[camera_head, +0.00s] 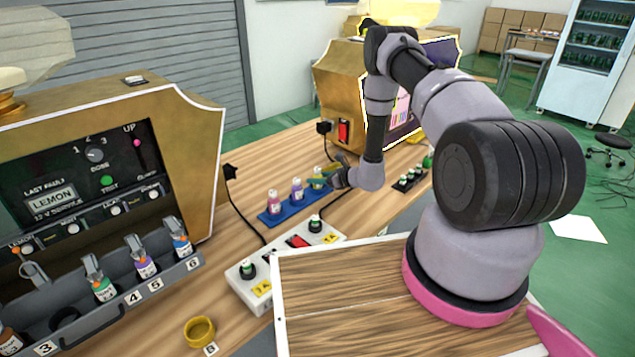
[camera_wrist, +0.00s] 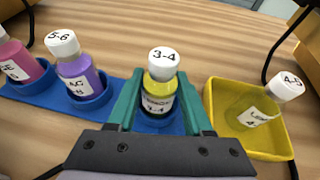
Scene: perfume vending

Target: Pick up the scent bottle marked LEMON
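My gripper (camera_wrist: 161,88) is open, with its teal fingers on either side of a yellow bottle (camera_wrist: 158,92) with a white cap marked 3-4. That bottle stands upright in the blue rack (camera_wrist: 120,88); its label is too blurred to read. In the head view my gripper (camera_head: 338,177) is at the right end of the rack, by the yellow bottle (camera_head: 318,178). Another yellowish bottle (camera_wrist: 262,112), cap marked 4-5, leans in a yellow tray (camera_wrist: 216,112); its label seems to begin with LE.
A purple bottle (camera_wrist: 80,76) and a pink bottle (camera_wrist: 20,62) stand in the rack to the left. A vending machine (camera_head: 200,150) showing LEMON stands at left. A white button box (camera_head: 270,265) and a yellow cup (camera_head: 200,331) are in front.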

